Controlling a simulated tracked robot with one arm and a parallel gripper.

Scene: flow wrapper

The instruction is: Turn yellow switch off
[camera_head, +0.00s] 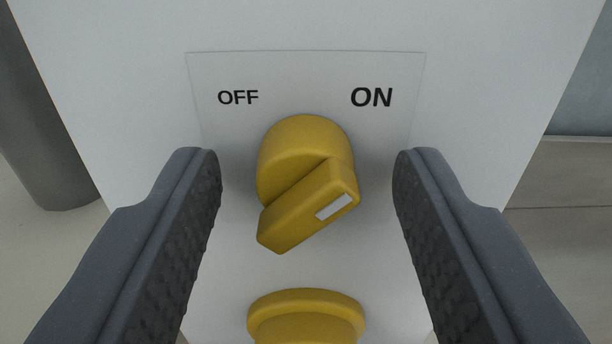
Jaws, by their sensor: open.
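The yellow switch (305,185) is a round knob with a raised handle bar, in the middle of the camera_head view on a light panel. The handle is tilted, with its white-marked end (335,207) up and to the right, toward the ON label (371,97). The OFF label (238,97) is at the upper left of the knob. My gripper (306,165) is open. Its two dark fingers stand left and right of the knob, with a visible gap on each side, and seem not to touch it.
A second yellow round part (306,317) sits below the switch, cut off by the bottom edge. The light panel (300,25) fills the middle. A grey cylinder (40,130) stands at the left, and floor shows on both sides.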

